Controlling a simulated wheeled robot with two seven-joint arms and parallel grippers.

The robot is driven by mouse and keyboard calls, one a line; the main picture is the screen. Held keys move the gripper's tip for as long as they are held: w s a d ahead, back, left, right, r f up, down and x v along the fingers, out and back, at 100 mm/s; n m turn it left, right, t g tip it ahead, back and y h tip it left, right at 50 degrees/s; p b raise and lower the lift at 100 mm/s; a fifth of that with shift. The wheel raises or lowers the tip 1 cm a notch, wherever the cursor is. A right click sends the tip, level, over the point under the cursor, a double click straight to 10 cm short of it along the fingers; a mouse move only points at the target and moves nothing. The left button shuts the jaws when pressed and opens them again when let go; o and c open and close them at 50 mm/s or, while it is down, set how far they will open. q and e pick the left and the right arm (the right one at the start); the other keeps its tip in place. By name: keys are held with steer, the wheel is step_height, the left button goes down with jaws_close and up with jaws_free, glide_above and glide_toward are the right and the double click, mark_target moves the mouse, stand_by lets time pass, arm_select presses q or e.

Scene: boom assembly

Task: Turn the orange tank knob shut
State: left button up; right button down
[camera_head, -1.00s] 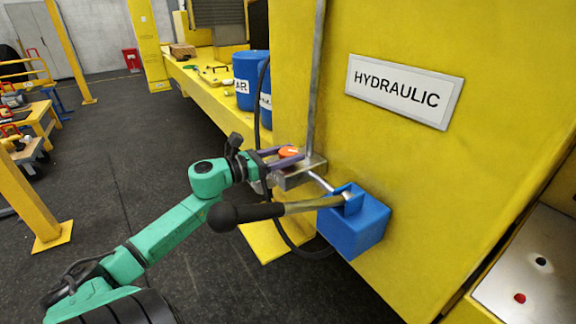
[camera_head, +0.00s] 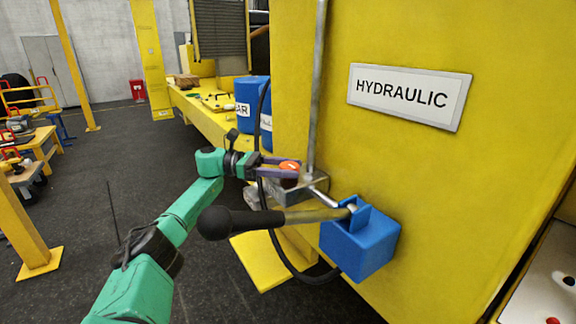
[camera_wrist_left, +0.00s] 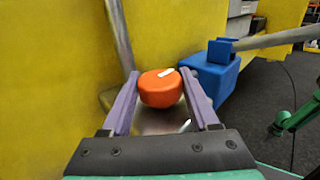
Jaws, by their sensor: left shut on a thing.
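The orange tank knob (camera_head: 290,167) sits on top of a grey metal block (camera_head: 300,188) against the yellow wall. In the left wrist view the round knob (camera_wrist_left: 160,88) carries a white pointer mark that points up and to the right. My left gripper (camera_head: 288,171) comes in from the left at knob height. Its two purple fingers (camera_wrist_left: 164,88) stand on either side of the knob and are shut on it. The knob's lower sides are partly hidden by the fingers in the head view.
A blue pump box (camera_head: 360,245) with a long lever, ending in a black grip (camera_head: 225,222), stands just below and in front of the knob. A vertical grey pipe (camera_head: 316,90) rises behind it. A black hose hangs below. Blue barrels (camera_head: 250,108) stand farther back.

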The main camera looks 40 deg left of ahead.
arm_select(q)
steer(key=shift+d+f+m+g, duration=0.1)
steer(key=shift+f+m+g, duration=0.05)
steer(key=shift+m+g, duration=0.2)
arm_select(e)
steer(key=shift+r, duration=0.2)
arm_select(q)
steer(key=o, duration=1.4)
arm_select(e)
steer(key=shift+f, duration=0.1)
